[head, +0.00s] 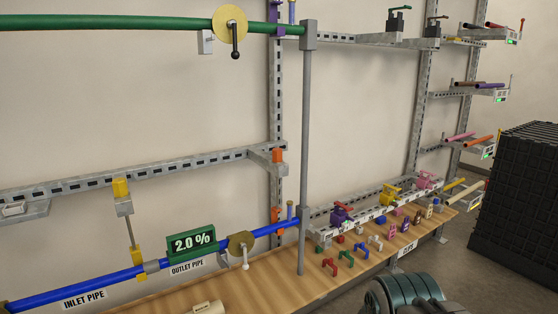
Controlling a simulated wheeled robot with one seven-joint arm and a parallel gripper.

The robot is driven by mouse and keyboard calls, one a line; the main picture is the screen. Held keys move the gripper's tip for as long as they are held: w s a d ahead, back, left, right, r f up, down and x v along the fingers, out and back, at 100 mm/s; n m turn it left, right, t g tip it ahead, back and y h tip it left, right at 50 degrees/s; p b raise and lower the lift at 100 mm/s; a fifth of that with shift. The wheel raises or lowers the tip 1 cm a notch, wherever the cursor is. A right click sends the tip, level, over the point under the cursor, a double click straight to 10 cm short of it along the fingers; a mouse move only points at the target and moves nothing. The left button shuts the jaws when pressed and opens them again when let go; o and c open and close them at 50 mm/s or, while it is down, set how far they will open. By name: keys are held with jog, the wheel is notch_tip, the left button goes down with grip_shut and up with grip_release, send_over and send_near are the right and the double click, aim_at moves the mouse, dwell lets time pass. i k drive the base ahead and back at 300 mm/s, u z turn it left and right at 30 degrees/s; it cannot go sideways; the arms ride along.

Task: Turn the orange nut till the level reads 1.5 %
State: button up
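A green level display (192,242) reads 2.0 % and sits above the blue pipe (100,286), beside the "OUTLET PIPE" label (187,268). An orange block-like piece (278,155) stands on the bracket at the upright strut. A second, smaller orange piece (276,214) is lower on the same strut, just above the blue pipe. I cannot tell from their shape which one is the nut. My gripper is not in view; only a dark rounded part of my arm shows at the bottom right, well apart from both orange pieces.
Yellow clamps (121,189) hold a rod to the blue pipe at left. A grey post (304,160) stands in front of the strut. Several small coloured handles and valves cover the wooden bench (255,285) at right. A black crate (518,190) stands far right.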

aim_at(277, 152)
jog(key=z, duration=0.65)
jog(key=i, duration=1.1)
